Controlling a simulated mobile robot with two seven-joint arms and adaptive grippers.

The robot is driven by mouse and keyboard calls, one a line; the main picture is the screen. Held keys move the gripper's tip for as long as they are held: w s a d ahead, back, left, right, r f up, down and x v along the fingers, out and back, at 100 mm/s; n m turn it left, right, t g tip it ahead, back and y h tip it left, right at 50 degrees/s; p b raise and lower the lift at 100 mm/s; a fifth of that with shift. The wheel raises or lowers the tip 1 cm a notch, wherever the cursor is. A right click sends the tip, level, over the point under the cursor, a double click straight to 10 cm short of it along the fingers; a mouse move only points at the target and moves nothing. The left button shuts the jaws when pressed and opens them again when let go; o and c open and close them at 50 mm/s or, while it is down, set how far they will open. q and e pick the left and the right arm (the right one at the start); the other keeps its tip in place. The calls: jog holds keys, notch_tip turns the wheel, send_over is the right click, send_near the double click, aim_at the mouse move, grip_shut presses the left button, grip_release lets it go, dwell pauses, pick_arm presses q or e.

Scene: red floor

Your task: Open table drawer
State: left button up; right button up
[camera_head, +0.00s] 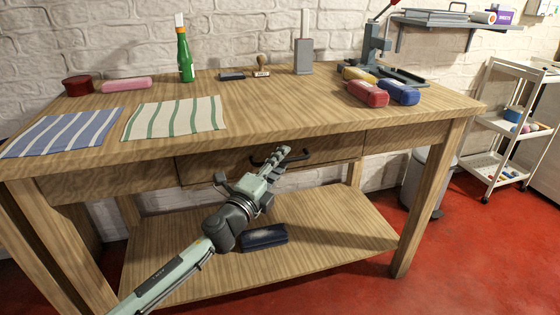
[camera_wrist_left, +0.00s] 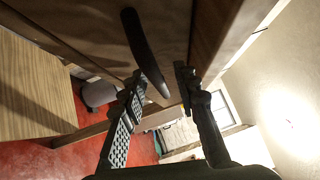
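The wooden table (camera_head: 300,104) has a drawer (camera_head: 215,166) in the middle of its front edge; the drawer looks shut or nearly so. A dark curved handle (camera_head: 300,157) is on the drawer front. My left gripper (camera_head: 281,155) is at the handle, reaching up from below left. In the left wrist view the handle (camera_wrist_left: 144,48) runs down to between the fingertips of my left gripper (camera_wrist_left: 162,80). The fingers are apart, with gaps beside the handle; contact is not clear. My right gripper is in neither view.
A dark blue case (camera_head: 264,237) lies on the lower shelf (camera_head: 330,232), below my left arm. A green bottle (camera_head: 185,58), striped cloths (camera_head: 175,117) and red and blue cases (camera_head: 367,94) are on the tabletop. A grey bin (camera_head: 425,183) stands right of the table.

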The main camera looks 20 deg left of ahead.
pick_arm(q)
grip_shut()
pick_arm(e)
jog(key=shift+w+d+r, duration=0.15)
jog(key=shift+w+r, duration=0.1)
pick_arm(q)
jog(key=shift+s, duration=0.15)
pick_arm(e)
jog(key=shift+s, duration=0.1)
